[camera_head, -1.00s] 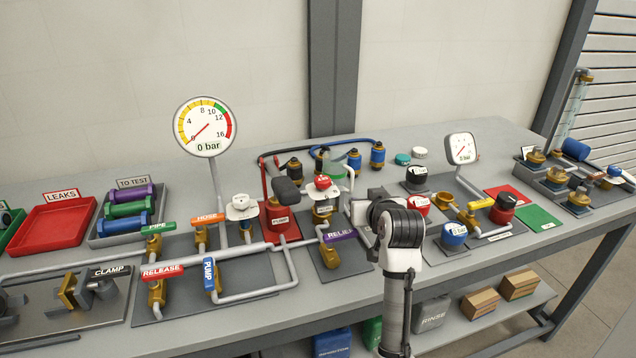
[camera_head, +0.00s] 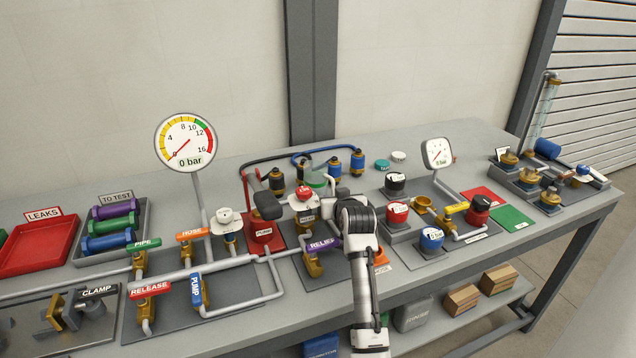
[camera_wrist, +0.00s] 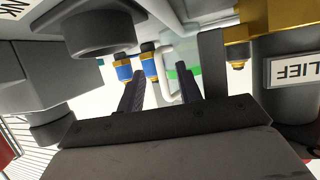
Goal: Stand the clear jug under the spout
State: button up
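The clear jug (camera_head: 317,172) is a see-through vessel with a green band, standing at the back of the bench behind the red-capped relief unit (camera_head: 305,210). In the wrist view the jug (camera_wrist: 184,68) shows ahead, its pale handle (camera_wrist: 163,72) appearing between my fingers. My gripper (camera_wrist: 161,80) is open, with two dark fingers apart and nothing clearly held. I cannot tell whether they touch the handle. In the head view my wrist hides the fingers. A brass outlet (camera_wrist: 238,58) sits beside the relief label; I cannot tell if it is the spout.
The red pump unit (camera_head: 264,228) stands left of my arm, and a purple-handled valve (camera_head: 322,246) is close by. Blue-banded fittings (camera_head: 357,163) and hoses stand behind. Capped units (camera_head: 397,212) are to the right. Open bench lies at the back right.

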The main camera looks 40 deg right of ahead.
jog(key=shift+x, duration=1.1)
grip_shut()
